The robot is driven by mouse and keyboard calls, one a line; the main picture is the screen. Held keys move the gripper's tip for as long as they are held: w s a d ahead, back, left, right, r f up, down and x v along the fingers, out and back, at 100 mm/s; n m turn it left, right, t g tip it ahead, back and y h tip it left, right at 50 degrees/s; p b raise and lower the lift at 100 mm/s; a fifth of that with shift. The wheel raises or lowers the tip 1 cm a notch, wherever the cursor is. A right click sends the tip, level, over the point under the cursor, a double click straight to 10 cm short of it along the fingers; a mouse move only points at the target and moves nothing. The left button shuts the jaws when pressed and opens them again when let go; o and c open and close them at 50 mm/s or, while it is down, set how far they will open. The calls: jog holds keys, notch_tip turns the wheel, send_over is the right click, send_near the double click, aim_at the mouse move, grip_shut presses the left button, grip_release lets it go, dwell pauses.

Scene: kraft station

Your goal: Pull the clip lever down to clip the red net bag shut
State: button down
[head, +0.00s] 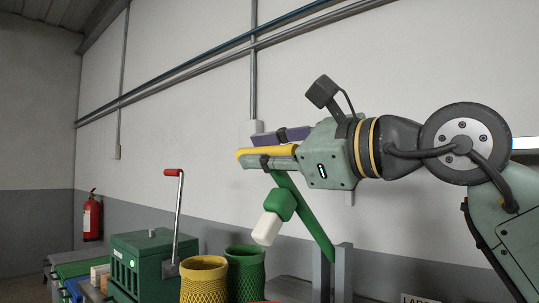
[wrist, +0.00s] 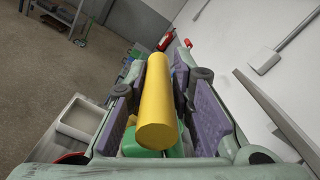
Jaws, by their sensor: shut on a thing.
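The clip lever has a green arm (head: 314,225) that rises from two grey posts (head: 343,272) and leans up to the left. A yellow grip (head: 252,153) is at its upper end. My gripper (head: 268,147) is shut on this grip, which lies between the purple finger pads in the wrist view (wrist: 156,105). A green block (head: 281,204) with a white end (head: 266,229) hangs from the lever, tilted down to the left. The red net bag is not clearly visible; only a thin red edge shows at the bottom of the head view.
A yellow net sleeve (head: 204,280) and a green net sleeve (head: 245,272) stand left of the posts. Beside them is a green box (head: 143,263) with an upright, red-handled crank (head: 178,215). A fire extinguisher (head: 91,217) hangs at the left. The wall is behind the lever.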

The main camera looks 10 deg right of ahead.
jog(key=c, duration=1.5)
grip_release()
jog(key=shift+o, duration=0.2)
notch_tip(320, 180, up, 10)
